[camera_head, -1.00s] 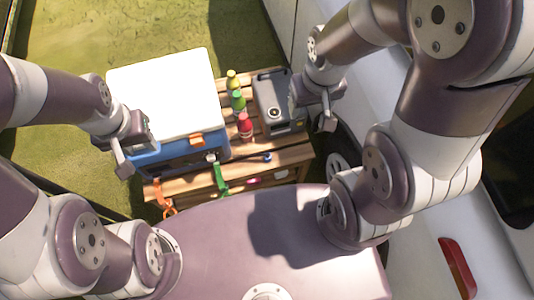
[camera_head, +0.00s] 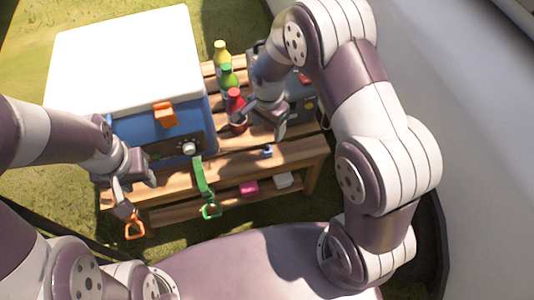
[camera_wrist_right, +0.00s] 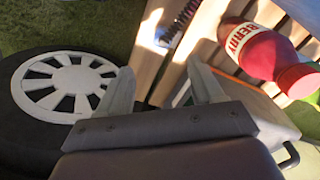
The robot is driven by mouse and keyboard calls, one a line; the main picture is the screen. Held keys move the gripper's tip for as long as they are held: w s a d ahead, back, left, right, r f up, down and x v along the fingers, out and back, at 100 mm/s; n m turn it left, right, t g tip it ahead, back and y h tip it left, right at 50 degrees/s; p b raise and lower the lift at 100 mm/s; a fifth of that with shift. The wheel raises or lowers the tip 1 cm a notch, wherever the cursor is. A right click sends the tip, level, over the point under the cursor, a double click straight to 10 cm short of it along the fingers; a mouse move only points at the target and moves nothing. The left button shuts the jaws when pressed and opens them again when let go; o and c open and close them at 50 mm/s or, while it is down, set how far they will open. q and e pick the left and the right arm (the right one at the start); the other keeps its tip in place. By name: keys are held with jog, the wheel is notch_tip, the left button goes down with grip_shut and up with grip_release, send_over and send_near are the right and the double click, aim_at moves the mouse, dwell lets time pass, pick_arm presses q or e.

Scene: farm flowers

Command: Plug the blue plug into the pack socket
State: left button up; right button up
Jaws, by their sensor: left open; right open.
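The small blue plug (camera_head: 267,151) lies on the front slats of the wooden table. A dark ribbed piece (camera_wrist_right: 168,34) near the top of the right wrist view may be the plug or its cable; I cannot tell. The grey pack (camera_head: 302,105) stands at the table's right, largely hidden behind my right arm; its socket cannot be made out. My right gripper (camera_head: 264,122) is open and empty above the table, between the red bottle and the pack, behind the plug. My left gripper (camera_head: 137,193) is open and empty, in front of the cooler.
A blue cooler with a white lid (camera_head: 125,60) fills the table's left. Yellow (camera_head: 221,53), green (camera_head: 228,77) and red (camera_head: 236,102) bottles stand beside it; the red one is close to my right gripper. Green (camera_head: 201,178) and orange (camera_head: 134,228) straps hang in front.

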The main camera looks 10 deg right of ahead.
aim_at(268, 146)
notch_tip(268, 146, down, 7)
jog(key=b, duration=0.3)
jog(key=shift+f, duration=0.3)
jog(key=f+b, duration=0.2)
jog(key=f, duration=0.1)
jog(key=f+b, duration=0.1)
jog(key=f, duration=0.1)
jog(key=shift+w+f+b, duration=0.15)
jog(key=shift+w+b, duration=0.2)
jog(key=shift+b, duration=0.05)
